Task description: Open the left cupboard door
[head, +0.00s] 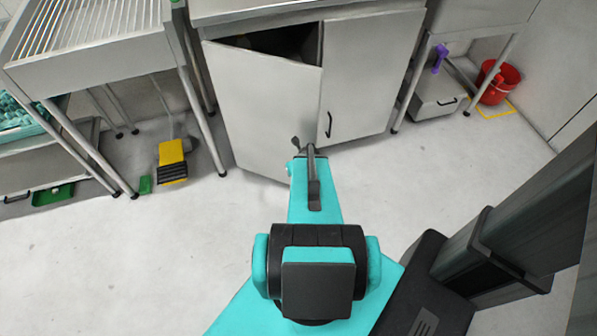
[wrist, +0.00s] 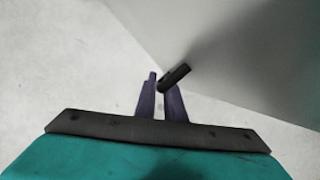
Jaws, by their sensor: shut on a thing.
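The left cupboard door (head: 262,112) is a pale grey panel in the head view. It stands partly open, with a dark gap along its top showing the cupboard's inside. My gripper (head: 301,146) is at the free right edge of this door, at handle height. In the wrist view my gripper (wrist: 160,90) is shut on a dark handle (wrist: 175,75), which shows between and above the fingers. The door panel (wrist: 240,60) fills the upper right there. The handle is mostly hidden by my gripper in the head view. The right cupboard door (head: 368,75) is closed, with a black handle (head: 328,124).
A steel rack table (head: 90,45) stands at the left, with a yellow and black pedal (head: 172,162) by its legs. A grey box (head: 437,100) and a red bucket (head: 498,84) stand at the right. The floor (head: 130,255) before the cupboard is clear.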

